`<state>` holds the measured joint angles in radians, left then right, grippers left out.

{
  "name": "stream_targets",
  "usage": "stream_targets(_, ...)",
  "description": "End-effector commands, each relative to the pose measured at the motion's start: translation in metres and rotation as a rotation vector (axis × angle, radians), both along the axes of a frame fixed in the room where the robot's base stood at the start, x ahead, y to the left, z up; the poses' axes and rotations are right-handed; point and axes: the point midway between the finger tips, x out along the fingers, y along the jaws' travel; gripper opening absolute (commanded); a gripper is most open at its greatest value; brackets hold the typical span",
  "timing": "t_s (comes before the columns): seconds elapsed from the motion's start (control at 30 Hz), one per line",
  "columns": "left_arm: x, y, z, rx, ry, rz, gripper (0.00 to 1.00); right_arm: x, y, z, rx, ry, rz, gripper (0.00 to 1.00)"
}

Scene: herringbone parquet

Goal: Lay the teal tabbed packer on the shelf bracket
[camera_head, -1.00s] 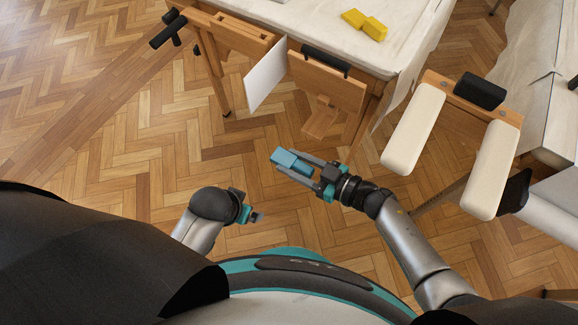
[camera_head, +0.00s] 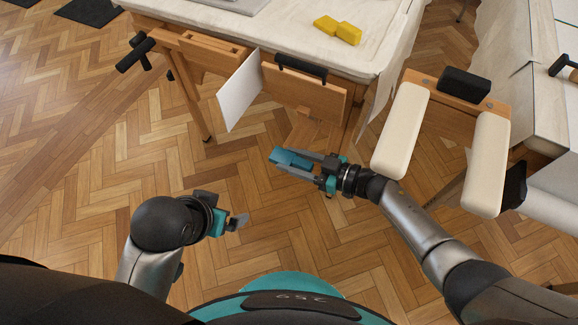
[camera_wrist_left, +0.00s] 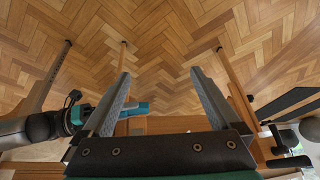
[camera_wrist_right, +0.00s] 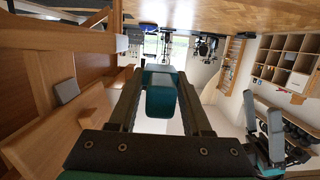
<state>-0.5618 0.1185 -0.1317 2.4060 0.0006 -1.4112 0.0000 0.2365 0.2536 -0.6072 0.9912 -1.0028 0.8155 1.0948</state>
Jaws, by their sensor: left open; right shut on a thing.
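The teal packer (camera_head: 290,158) is held between the fingers of my right gripper (camera_head: 300,163), in the air over the floor in front of the workbench. In the right wrist view the packer (camera_wrist_right: 161,92) sits between the fingertips; its tab cannot be made out clearly. A small wooden piece (camera_head: 302,124), perhaps the shelf bracket, shows low against the bench front, just beyond the packer and apart from it. My left gripper (camera_head: 241,222) is open and empty, lower left of the packer. The left wrist view shows its fingers (camera_wrist_left: 160,85) wide apart, with the packer (camera_wrist_left: 135,108) beyond them.
The workbench (camera_head: 385,30) carries yellow blocks (camera_head: 337,30). A white panel (camera_head: 240,90) stands upright at its front, beside a black handle (camera_head: 301,68). At right a wooden frame has two cream pads (camera_head: 402,130). The floor (camera_head: 90,200) at left is clear.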

Motion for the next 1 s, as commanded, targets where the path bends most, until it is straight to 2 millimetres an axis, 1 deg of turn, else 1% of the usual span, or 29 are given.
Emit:
stream_targets(0.03, 0.001, -0.003, -0.001, -0.008, -0.021, -0.006, 0.96, 0.006, -0.002, -0.002, -0.001, -0.002, -0.001, 0.0)
stream_targets(0.2, 0.009, -0.011, 0.006, -0.033, -0.093, -0.02, 0.96, 0.021, -0.008, -0.003, 0.0, -0.002, 0.0, 0.0)
stream_targets(0.67, 0.039, -0.046, -0.001, -0.145, -0.344, -0.069, 0.96, 0.044, -0.017, -0.005, 0.0, -0.001, 0.0, 0.0)
stream_targets(1.0, 0.052, -0.073, 0.004, -0.25, -0.55, -0.089, 0.96, 0.062, -0.024, -0.007, 0.0, 0.0, -0.001, 0.0)
